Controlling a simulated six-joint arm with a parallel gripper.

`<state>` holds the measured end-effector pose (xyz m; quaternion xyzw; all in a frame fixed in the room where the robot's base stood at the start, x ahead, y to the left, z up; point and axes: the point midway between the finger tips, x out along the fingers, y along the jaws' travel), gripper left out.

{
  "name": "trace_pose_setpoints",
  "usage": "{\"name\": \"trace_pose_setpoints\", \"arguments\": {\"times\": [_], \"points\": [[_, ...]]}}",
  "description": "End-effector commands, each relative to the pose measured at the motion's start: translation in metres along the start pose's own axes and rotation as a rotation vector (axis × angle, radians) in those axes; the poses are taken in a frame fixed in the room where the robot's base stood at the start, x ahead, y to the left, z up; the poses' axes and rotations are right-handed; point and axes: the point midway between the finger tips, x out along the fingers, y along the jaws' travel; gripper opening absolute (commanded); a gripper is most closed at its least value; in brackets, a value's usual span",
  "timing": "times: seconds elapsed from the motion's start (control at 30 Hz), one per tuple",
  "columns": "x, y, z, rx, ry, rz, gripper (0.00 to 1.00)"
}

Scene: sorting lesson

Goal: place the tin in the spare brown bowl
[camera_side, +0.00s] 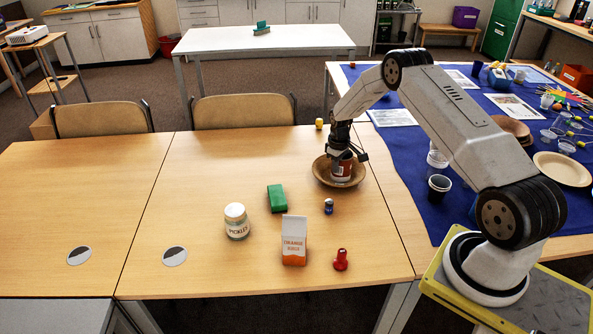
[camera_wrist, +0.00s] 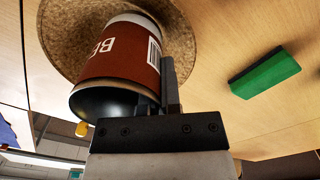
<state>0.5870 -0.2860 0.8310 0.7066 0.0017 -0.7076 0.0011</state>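The tin (camera_side: 341,172) is red and white and upright, within the rim of the brown bowl (camera_side: 321,173) in the side view. Whether it rests on the bowl's bottom is hidden. In the wrist view the tin (camera_wrist: 125,60) shows a dark end towards me, with the brown bowl (camera_wrist: 58,40) behind it. My gripper (camera_side: 343,156) is at the tin's top. In the wrist view its fingers (camera_wrist: 163,92) are close to the tin's right side and overlap its near end. Whether they are closed on the tin is unclear.
The table's left side is clear.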

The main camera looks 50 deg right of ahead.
Motion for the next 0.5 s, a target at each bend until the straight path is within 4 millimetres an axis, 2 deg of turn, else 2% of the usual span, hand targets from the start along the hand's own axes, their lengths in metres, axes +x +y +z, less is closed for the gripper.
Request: {"name": "trace_pose_setpoints", "arguments": {"times": [0.5], "points": [[0.0063, 0.0002, -0.0001, 0.000, 0.001, 0.001, 0.00]]}}
